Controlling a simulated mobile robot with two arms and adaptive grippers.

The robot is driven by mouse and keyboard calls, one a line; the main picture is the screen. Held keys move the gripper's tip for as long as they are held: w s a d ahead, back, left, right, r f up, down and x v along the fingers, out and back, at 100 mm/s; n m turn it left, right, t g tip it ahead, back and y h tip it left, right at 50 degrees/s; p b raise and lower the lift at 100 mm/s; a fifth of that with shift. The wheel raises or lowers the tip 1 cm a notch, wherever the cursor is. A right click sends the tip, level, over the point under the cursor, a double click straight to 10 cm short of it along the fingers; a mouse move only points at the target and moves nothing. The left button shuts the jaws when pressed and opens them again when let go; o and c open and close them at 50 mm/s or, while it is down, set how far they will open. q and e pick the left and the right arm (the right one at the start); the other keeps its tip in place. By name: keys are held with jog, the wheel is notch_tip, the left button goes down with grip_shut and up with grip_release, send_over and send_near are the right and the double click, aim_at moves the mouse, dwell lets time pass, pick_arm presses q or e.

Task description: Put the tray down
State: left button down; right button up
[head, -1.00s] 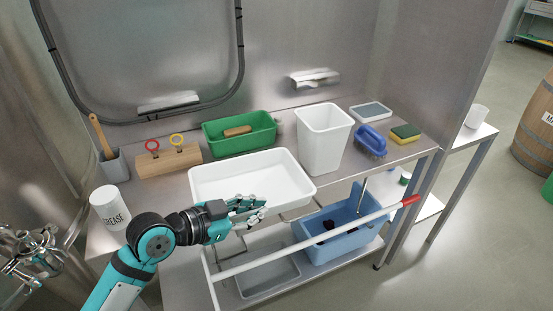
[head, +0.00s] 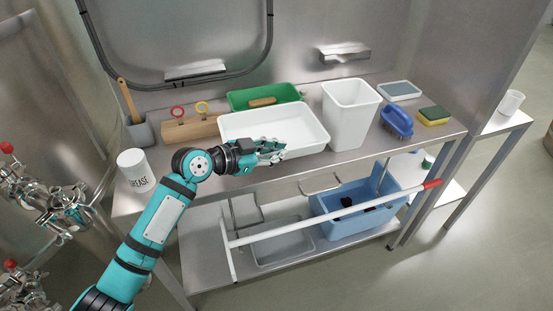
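The white tray (head: 306,147) is a shallow rectangular pan, level, over the steel table in front of the green bin. Whether its base touches the table top I cannot tell. My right gripper is not in view.
The green bin (head: 240,99) is behind the tray, partly covered by it. The steel table (head: 400,148) has a bare strip in front.

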pick_arm(q)
jog(key=shift+w, duration=0.25)
notch_tip(320, 180, down, 3)
jog(key=shift+f, duration=0.2)
jog(key=c, duration=2)
grip_release()
jog(key=shift+f, duration=0.15)
jog(key=o, duration=0.5)
